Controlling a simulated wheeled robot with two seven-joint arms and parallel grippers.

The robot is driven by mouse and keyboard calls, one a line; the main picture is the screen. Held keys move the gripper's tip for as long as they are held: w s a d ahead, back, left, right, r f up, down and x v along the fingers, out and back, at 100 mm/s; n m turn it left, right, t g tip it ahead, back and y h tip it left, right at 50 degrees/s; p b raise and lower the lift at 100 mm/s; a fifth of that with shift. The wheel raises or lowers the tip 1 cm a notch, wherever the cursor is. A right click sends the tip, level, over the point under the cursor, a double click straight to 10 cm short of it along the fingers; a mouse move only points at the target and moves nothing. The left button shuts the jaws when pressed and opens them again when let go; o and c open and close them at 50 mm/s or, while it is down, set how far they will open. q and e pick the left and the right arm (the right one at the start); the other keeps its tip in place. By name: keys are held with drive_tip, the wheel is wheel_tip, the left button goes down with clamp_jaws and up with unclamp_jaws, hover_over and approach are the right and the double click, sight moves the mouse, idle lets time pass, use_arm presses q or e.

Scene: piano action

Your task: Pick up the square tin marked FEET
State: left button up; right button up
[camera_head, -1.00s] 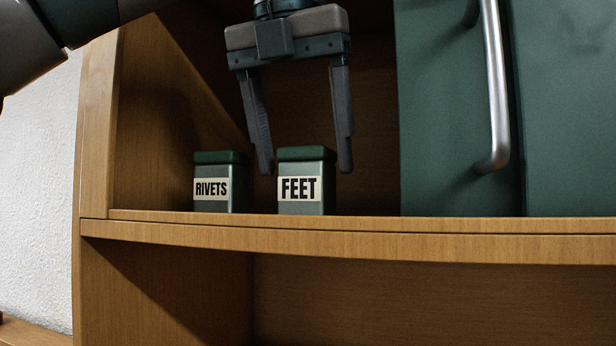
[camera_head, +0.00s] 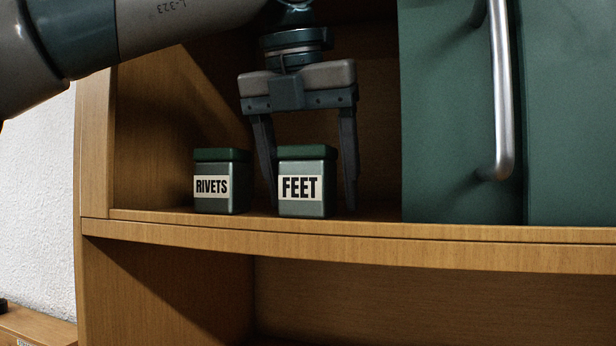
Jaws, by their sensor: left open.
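The square tin marked FEET (camera_head: 306,208) stands upright on the wooden shelf, grey-green with a dark green lid and a pale label. My left gripper (camera_head: 311,208) points down from above with its fingers open. One finger reaches down at the tin's left side, partly hidden behind it, and the other stands to its right with a small gap. The palm is above the lid, apart from it. I cannot tell whether the left finger touches the tin. My right gripper is not in view.
A similar tin marked RIVETS (camera_head: 221,206) stands close on the left, with a narrow gap where my left finger is. A green door (camera_head: 455,120) with a metal handle (camera_head: 500,110) is on the right. The shelf's front edge (camera_head: 350,243) runs below the tins.

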sight(283, 158)
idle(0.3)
use_arm(q)
drive_tip(key=c, duration=1.3)
drive_tip(key=shift+r, duration=0.25)
drive_tip(key=shift+d+r+b, duration=0.1)
drive_tip(key=shift+r+b, duration=0.3)
wheel_tip(283, 158, up, 2)
drive_tip(key=shift+r+b, duration=0.1)
drive_tip(key=shift+b, duration=0.2)
drive_tip(key=s+a+b, duration=0.1)
drive_tip(key=s+b, duration=0.1)
drive_tip(key=s+a+b, duration=0.1)
drive_tip(key=s+b, duration=0.1)
drive_tip(key=s, duration=0.1)
drive_tip(key=s+a+b, duration=0.1)
drive_tip(key=s, duration=0.2)
drive_tip(key=shift+f+b, duration=0.35)
drive_tip(key=shift+b, duration=0.05)
drive_tip(key=shift+s+a+r+b, duration=0.1)
drive_tip(key=shift+s+a+b, duration=0.4)
drive_tip(key=shift+s, duration=1)
drive_tip(key=shift+s+a+r+b, duration=0.25)
drive_tip(key=shift+s+a, duration=0.35)
drive_tip(key=shift+s, duration=0.95)
drive_tip(key=shift+s+a+b, duration=0.45)
drive_tip(key=shift+s+a, duration=0.1)
drive_tip(key=shift+s, duration=0.95)
